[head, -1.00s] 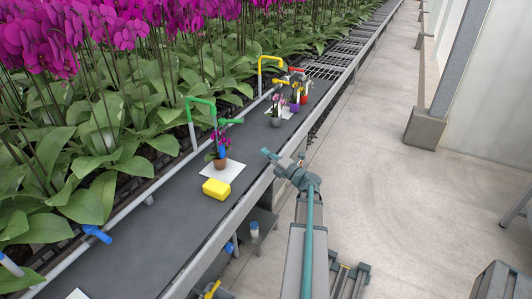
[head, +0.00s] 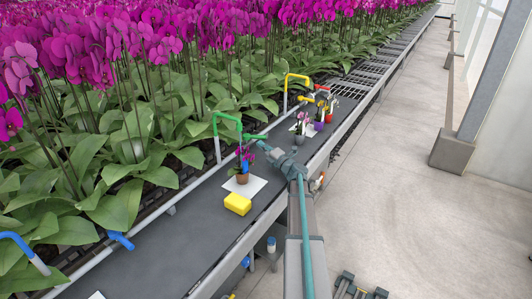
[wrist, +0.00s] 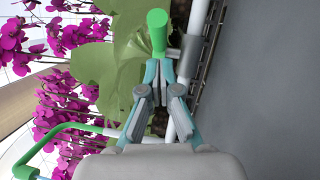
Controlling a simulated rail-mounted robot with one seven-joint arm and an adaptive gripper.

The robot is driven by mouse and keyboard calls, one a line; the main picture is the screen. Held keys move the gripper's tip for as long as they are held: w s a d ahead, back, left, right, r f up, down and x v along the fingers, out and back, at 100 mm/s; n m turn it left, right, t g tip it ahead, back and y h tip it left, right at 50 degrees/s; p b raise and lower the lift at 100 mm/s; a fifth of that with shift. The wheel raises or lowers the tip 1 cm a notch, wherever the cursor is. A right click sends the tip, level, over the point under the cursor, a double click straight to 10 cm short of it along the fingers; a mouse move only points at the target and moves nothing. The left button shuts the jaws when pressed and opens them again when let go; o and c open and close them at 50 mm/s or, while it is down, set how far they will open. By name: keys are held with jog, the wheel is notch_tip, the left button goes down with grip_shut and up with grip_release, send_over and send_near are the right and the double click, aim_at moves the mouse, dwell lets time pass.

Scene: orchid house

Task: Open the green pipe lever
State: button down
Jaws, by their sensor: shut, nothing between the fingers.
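The green lever (head: 255,137) sits on the pipe beside a green-topped pipe arch (head: 228,116) at the back of the dark bench. In the wrist view the lever's green handle (wrist: 157,27) points up just beyond my fingertips. The green arch (wrist: 62,128) shows at lower left there. My gripper (head: 262,146) is close to the lever in the head view. In the wrist view my gripper (wrist: 159,68) has its fingers together and empty. Whether the tips touch the lever I cannot tell.
A potted purple orchid (head: 242,168) stands on a white sheet close to the lever. A yellow block (head: 238,203) lies in front. A yellow pipe arch (head: 297,78), a red lever and several small pots stand farther back.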

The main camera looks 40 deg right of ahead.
aim_at(265, 138)
jog(key=shift+w+d+r, duration=0.15)
jog(key=shift+w+d, duration=0.45)
jog(key=shift+w, duration=0.1)
jog(key=shift+d+p, duration=0.15)
jog(key=shift+p, duration=0.15)
jog(key=shift+w+d+r+p, duration=0.1)
jog(key=shift+w+d+p, duration=0.4)
jog(key=shift+d+p, duration=0.3)
jog(key=shift+w+d+r+p, duration=0.1)
jog(key=shift+w+d+p, duration=0.45)
jog(key=shift+p, duration=0.3)
jog(key=shift+w+d+f+p, duration=0.1)
jog(key=shift+w+d+p, duration=0.55)
jog(key=shift+w+d+f+p, duration=0.1)
jog(key=shift+w+d+p, duration=0.15)
jog(key=shift+w, duration=0.2)
jog(key=shift+w+d+p, duration=0.15)
jog(key=shift+w+p, duration=0.1)
jog(key=shift+w, duration=0.2)
